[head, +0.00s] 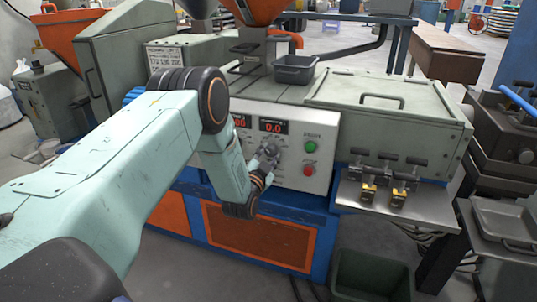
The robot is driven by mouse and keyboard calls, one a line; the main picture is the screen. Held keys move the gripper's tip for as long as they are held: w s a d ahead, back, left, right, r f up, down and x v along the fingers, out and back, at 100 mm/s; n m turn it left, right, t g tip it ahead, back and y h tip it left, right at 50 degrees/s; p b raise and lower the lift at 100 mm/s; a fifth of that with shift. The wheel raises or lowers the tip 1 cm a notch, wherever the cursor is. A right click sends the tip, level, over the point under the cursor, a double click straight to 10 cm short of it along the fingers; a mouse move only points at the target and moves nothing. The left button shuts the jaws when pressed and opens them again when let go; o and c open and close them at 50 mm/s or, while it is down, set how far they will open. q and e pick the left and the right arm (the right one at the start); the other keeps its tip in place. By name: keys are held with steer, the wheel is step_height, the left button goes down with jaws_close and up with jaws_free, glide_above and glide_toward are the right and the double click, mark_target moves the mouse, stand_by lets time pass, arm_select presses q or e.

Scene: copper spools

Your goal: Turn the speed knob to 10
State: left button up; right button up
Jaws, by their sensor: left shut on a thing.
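The control panel (318,150) is a pale plate on the front of the machine. Its right red display (272,126) reads 0.0, and the left display (242,121) is partly hidden by my arm. My left gripper (268,150) is at the panel just below the right display, shut on the speed knob. The knob is mostly hidden by the fingers, so its pointer and markings cannot be read. A green button (310,146) and a red button (308,169) sit to the right of the gripper. My right gripper is not in view.
A dark tray (294,70) stands on the machine top above the panel. A metal shelf with brass-coloured fittings (398,197) juts out at the right. A dark green bin (372,272) stands on the floor below. Metal trays (503,220) are at the far right.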

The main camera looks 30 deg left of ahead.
arm_select(q)
steer(key=o, duration=1.1)
steer(key=shift+o, duration=0.2)
steer(key=shift+s, duration=0.1)
steer(key=v, duration=1.1)
steer(key=shift+s+d, duration=0.15)
steer(key=shift+s, duration=0.25)
steer(key=s+d+f+n+g+h, duration=0.2)
steer(key=s+d+f+g, duration=0.2)
steer(key=s+f, duration=0.3)
steer(key=s+d+f+n+g+h, duration=0.25)
steer(key=s+d+f+g, duration=0.2)
steer(key=f, duration=0.35)
steer(key=s+d+f+g, duration=0.1)
steer(key=s+d+g, duration=0.1)
steer(key=s, duration=0.6)
steer(key=s+d+f+g, duration=0.2)
steer(key=s+g, duration=0.2)
steer(key=s, duration=0.4)
steer(key=s+d+f+g, duration=0.1)
steer(key=s+d+g, duration=0.1)
steer(key=s, duration=0.7)
steer(key=shift+d+f+g, duration=0.2)
steer(key=shift+d+g, duration=0.15)
steer(key=shift+g, duration=0.2)
